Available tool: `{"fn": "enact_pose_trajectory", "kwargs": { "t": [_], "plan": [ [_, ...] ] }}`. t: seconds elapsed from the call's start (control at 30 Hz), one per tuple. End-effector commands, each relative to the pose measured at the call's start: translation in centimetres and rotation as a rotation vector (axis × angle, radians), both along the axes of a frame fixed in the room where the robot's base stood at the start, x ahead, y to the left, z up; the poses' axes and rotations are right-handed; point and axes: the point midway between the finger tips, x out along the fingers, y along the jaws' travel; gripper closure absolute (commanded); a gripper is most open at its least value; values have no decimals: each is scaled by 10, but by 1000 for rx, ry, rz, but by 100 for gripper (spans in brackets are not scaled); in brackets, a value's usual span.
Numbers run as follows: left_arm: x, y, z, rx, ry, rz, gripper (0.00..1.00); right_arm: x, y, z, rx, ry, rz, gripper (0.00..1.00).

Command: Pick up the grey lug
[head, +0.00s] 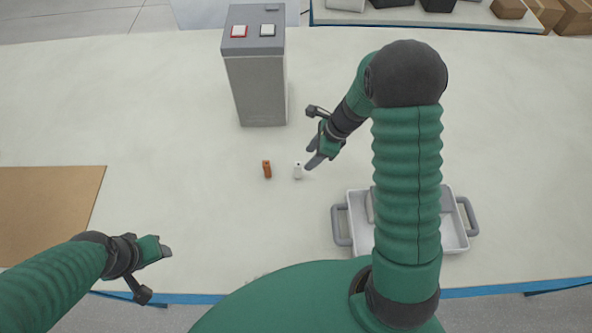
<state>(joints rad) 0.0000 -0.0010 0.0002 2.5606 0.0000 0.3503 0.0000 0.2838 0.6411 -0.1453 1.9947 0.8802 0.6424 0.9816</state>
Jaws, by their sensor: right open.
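A small light grey, nearly white piece, which looks like the grey lug (297,171), stands on the pale table in the middle of the head view. A similar small orange-brown piece (267,169) stands just to its left. My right gripper (310,161) is open, with its fingers pointing down and left, close to the right side of the grey lug. Nothing shows between its fingers, and I cannot tell whether a fingertip touches the lug. My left gripper (168,250) is at the lower left, far from both pieces; its finger gap is unclear.
A white tray (457,240) with grey handles lies at the lower right, partly hidden by my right arm. A brown board (45,210) lies at left. The table between is clear.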

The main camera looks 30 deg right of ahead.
Motion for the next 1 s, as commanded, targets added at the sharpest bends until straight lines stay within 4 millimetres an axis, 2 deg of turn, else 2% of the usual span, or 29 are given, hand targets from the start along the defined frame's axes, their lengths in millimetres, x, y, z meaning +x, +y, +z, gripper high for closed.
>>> {"fn": "enact_pose_trajectory", "kwargs": {
  "t": [0.03,0.1,0.37,0.6,0.83,1.0],
  "plan": [
    [0,0,-2,0,0,0,50,3,7,-15,0,4,4,53],
    [0,0,-4,0,0,0,50,7,16,-29,-4,4,5,53],
    [0,0,-3,0,0,0,50,14,30,-57,-9,1,6,53],
    [0,0,-2,0,0,1,50,24,37,-95,-6,0,6,53],
    [0,0,-2,0,0,0,50,25,38,-98,-6,-1,7,53],
    [0,0,-2,0,0,0,50,25,39,-97,-7,-2,7,74]
  ]
}}
